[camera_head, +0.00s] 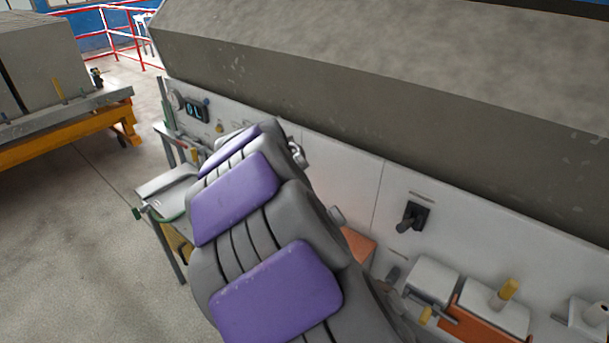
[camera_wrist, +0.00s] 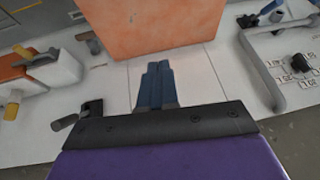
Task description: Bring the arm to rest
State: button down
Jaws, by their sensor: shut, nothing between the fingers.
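My gripper (camera_wrist: 156,84) shows in the wrist view with its two blue-grey fingers together and nothing between them. It points at a white panel surface, with an orange block face (camera_wrist: 150,30) beyond the fingertips. I cannot tell whether the fingertips touch anything. In the head view my grey arm with purple pads runs from the bottom middle up toward the upper left, folded over the white panel (camera_head: 345,185). The gripper itself is hidden in that view.
A large concrete block (camera_head: 380,90) overhangs the panel. A black lever switch (camera_head: 412,215), white blocks (camera_head: 433,278) and an orange piece (camera_head: 480,325) lie right of my arm. A grey metal stand (camera_head: 168,190) is close on the left. Open floor (camera_head: 80,240) lies farther left.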

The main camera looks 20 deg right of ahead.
jog(key=shift+w+d+r+g+y+p, duration=0.6)
jog(key=shift+w+d+r+p, duration=0.55)
jog(key=shift+d+r, duration=0.5)
jog(key=s+a+f+n+g+b, duration=0.1)
jog(key=s+f+n+b, duration=0.2)
jog(key=s, duration=0.9)
jog(key=s+a+f+n+g+y+b, duration=0.1)
jog(key=s+f+n+b, duration=0.3)
jog(key=s, duration=0.9)
jog(key=s+a+f+n+g+y+b, duration=0.1)
jog(key=s+f+n+b, duration=0.3)
jog(key=s+f, duration=0.4)
jog(key=s+a+g+b, duration=0.1)
jog(key=s, duration=0.4)
jog(key=shift+s+g+b, duration=0.2)
jog(key=shift+g+b, duration=0.1)
jog(key=shift+b, duration=0.05)
